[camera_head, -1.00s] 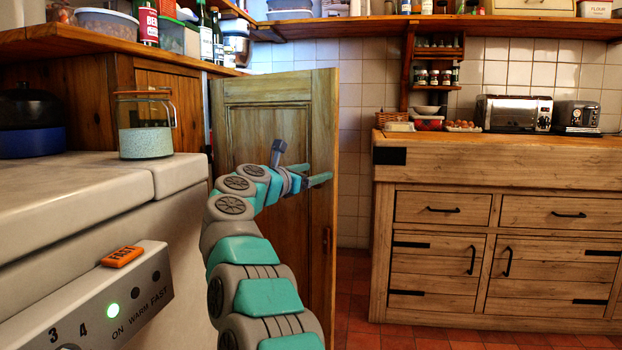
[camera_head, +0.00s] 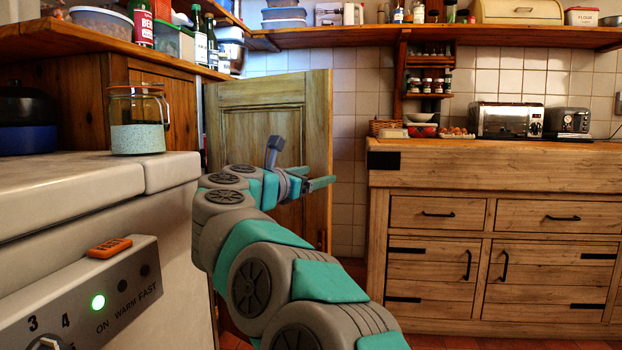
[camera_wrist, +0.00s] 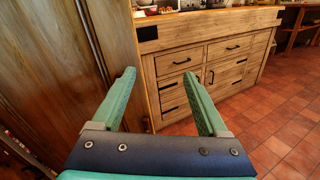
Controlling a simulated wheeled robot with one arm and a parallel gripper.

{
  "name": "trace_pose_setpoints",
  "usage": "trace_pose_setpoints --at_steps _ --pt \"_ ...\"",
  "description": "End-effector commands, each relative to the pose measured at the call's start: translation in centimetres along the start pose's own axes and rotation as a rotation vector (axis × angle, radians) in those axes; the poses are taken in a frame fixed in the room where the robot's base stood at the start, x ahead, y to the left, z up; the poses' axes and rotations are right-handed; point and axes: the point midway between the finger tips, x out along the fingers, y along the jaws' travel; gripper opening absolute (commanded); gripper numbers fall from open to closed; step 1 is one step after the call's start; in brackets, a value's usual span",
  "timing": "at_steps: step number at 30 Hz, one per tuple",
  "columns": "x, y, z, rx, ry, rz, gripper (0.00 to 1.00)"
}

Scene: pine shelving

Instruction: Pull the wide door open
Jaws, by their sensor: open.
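The wide wooden door (camera_head: 235,115) stands swung open beside the white stove in the head view, with its paneled face toward me. My gripper (camera_head: 318,178) is in front of the door's right part in the head view. It also shows in the wrist view (camera_wrist: 160,100), with two teal fingers spread apart and nothing between them. I cannot tell whether a finger touches the door. My arm covers the door's lower part, and I see no handle clearly.
The white stove (camera_head: 70,190) with a glass jar (camera_head: 137,125) and a blue pot stands close on the left. A wooden cabinet (camera_head: 480,265) with a toaster (camera_head: 507,120) on top is on the right. Red tiled floor (camera_wrist: 285,115) lies free to the right.

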Motion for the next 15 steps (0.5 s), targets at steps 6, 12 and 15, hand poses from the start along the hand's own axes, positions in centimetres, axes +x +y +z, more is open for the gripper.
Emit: trace_pose_setpoints --at_steps 6,12,15 --pt "-1.6 -1.5 0.6 0.001 0.0 0.004 0.77" --pt "-2.6 -2.6 0.9 0.002 0.0 0.001 0.77" --pt "-2.8 -2.8 1.0 0.001 0.0 0.002 0.77"
